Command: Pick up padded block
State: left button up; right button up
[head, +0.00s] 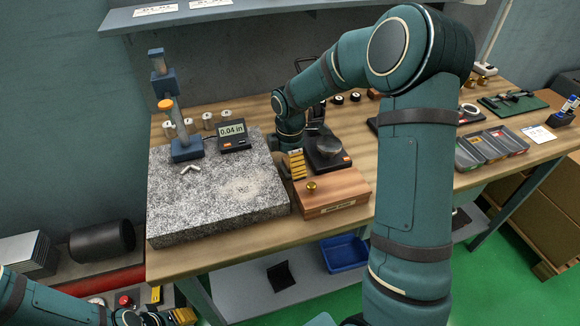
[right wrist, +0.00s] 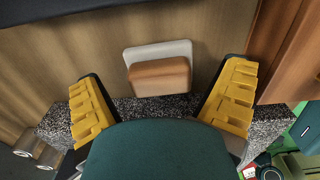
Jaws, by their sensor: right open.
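The padded block, a brown block (right wrist: 158,78) with a pale pad (right wrist: 150,50) along one side, lies on the wooden bench top in the right wrist view. I cannot make it out in the head view, where my right arm and gripper cover that area. My right gripper (head: 297,165) points down between the granite plate and the wooden box. Its yellow fingers are apart, and in the right wrist view the block appears between them with clear gaps on both sides. My left gripper (head: 183,316) shows only partly at the bottom edge, far from the block.
The speckled granite plate (head: 215,200) stands left of my right gripper, bearing a gauge stand (head: 186,148) and a digital readout (head: 232,137). A wooden box (head: 333,193) with a brass knob stands close on the right. A black device (head: 327,150) stands behind. Parts trays (head: 490,148) are farther right.

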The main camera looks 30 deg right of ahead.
jog(key=c, duration=1.3)
jog(key=shift+r, duration=0.15)
notch_tip(320, 180, up, 10)
jog(key=shift+f+p, duration=0.1)
jog(key=shift+p, duration=1.15)
jog(key=o, duration=0.5)
jog(key=c, duration=0.4)
jog(key=shift+a, duration=0.1)
jog(key=shift+c, duration=0.2)
